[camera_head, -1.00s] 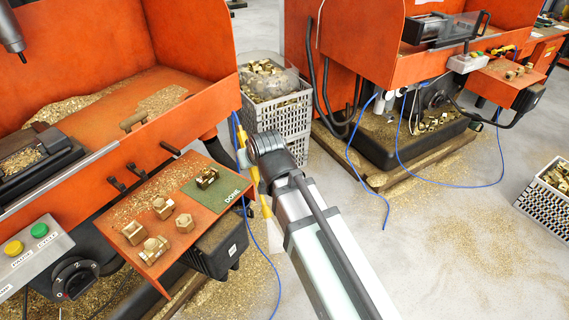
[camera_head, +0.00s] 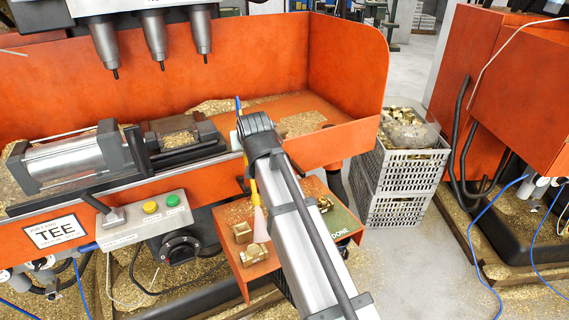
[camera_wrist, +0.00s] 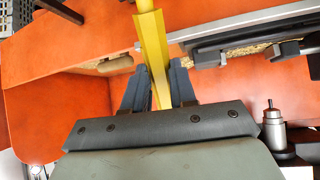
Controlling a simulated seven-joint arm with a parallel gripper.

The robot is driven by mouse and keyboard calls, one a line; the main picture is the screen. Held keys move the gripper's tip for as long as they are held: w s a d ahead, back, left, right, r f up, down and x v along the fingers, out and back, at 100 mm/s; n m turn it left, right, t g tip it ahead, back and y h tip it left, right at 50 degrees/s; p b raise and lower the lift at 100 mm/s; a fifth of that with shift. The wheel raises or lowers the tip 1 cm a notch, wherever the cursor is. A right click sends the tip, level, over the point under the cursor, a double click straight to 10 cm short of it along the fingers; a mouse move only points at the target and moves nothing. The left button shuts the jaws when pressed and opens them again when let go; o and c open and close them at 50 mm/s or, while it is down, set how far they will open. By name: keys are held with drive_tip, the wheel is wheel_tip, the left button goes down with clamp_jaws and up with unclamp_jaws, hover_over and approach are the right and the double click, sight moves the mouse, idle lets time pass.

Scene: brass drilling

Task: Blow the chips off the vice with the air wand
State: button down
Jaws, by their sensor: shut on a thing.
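My gripper (camera_head: 240,140) is shut on the yellow air wand (camera_head: 251,178). The wand hangs nearly upright, with a blue part at its top and a pale flared end low down. In the wrist view the yellow wand (camera_wrist: 151,45) passes between the two dark fingers of my gripper (camera_wrist: 155,88). The vice (camera_head: 148,150), with its silver cylinder (camera_head: 66,162), lies on the machine bed left of my gripper. Brass chips (camera_head: 178,141) lie on the vice near its right end. My gripper is just right of the vice; the gap is hard to judge.
Three drill spindles (camera_head: 153,36) hang above the vice. An orange guard (camera_head: 345,80) rises behind and right. Below my arm is an orange shelf (camera_head: 237,277) with brass fittings (camera_head: 254,254).

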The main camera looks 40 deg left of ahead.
drive_tip(key=s+a+r+m+t, duration=0.1)
drive_tip(key=s+a+r, duration=0.2)
drive_tip(key=a+r, duration=0.5)
drive_tip(key=s+a+r, duration=0.4)
drive_tip(key=a+r, duration=0.1)
drive_tip(key=a, duration=0.6)
drive_tip(key=w+a+r+m+t+h, duration=0.2)
drive_tip(key=w+a+r+m+t, duration=0.1)
drive_tip(key=a+r, duration=0.3)
drive_tip(key=w+a+r+m+t+h, duration=0.2)
drive_tip(key=w+a+r+m+t, duration=0.2)
drive_tip(key=r, duration=0.5)
drive_tip(key=shift+w+a+m+t+h, duration=0.3)
drive_tip(key=shift+w+a+m+h, duration=0.15)
drive_tip(key=shift+w+a, duration=0.6)
wheel_tip(320, 180, down, 11)
drive_tip(key=s, duration=0.2)
drive_tip(key=shift+s, duration=0.3)
drive_tip(key=shift+r, duration=0.2)
wheel_tip(320, 180, up, 6)
drive_tip(key=shift+f, duration=0.1)
